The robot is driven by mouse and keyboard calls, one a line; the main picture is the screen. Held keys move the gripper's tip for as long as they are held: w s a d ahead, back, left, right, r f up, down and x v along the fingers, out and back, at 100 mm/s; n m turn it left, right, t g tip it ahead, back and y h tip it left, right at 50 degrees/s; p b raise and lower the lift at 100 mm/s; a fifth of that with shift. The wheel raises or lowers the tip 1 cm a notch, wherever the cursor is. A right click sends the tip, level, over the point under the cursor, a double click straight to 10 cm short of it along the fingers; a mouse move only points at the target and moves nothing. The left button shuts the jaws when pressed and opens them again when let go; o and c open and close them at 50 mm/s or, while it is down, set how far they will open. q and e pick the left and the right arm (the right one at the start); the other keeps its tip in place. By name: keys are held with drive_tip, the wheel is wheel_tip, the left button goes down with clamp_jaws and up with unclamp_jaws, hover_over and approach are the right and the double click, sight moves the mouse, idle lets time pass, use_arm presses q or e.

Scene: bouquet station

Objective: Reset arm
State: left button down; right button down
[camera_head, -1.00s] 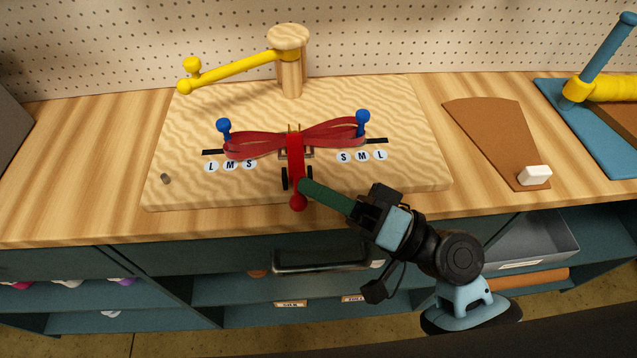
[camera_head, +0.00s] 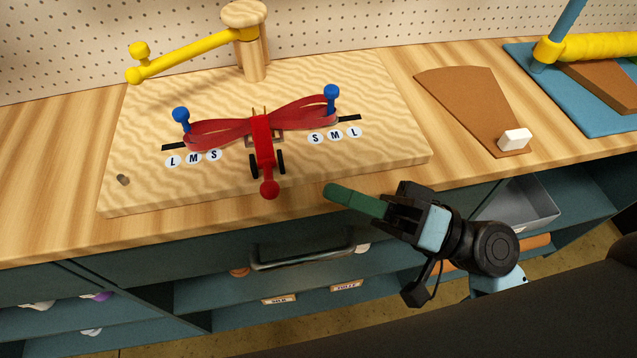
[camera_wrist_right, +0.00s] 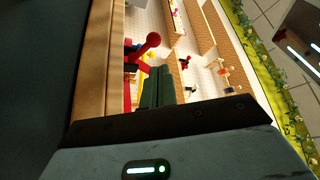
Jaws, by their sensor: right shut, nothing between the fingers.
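A wooden bow-making board (camera_head: 400,155) lies on the bench. A red ribbon (camera_head: 215,134) is looped in a bow shape around two blue pegs, one at the left (camera_head: 181,118) and one at the right (camera_head: 331,97). A red lever (camera_head: 263,150) with a ball end lies across the bow's middle. A yellow arm (camera_head: 195,55) reaches left from a wooden post (camera_head: 252,50). My right gripper (camera_head: 332,192) has green fingers, shut and empty, in front of the board and right of the lever ball. In the right wrist view its fingers (camera_wrist_right: 155,88) show below the red ball (camera_wrist_right: 152,40). My left gripper is out of view.
A brown fan-shaped mat (camera_head: 465,100) with a white block (camera_head: 514,139) on it lies right of the board. A blue stand with a yellow part (camera_head: 590,47) is at the far right. Below the bench edge are shelves and a grey bin (camera_head: 530,205).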

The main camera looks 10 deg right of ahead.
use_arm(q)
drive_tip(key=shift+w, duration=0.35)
use_arm(e)
drive_tip(key=shift+s+d+f, duration=0.1)
drive_tip(key=shift+s+d, duration=0.05)
drive_tip(key=shift+d, duration=0.2)
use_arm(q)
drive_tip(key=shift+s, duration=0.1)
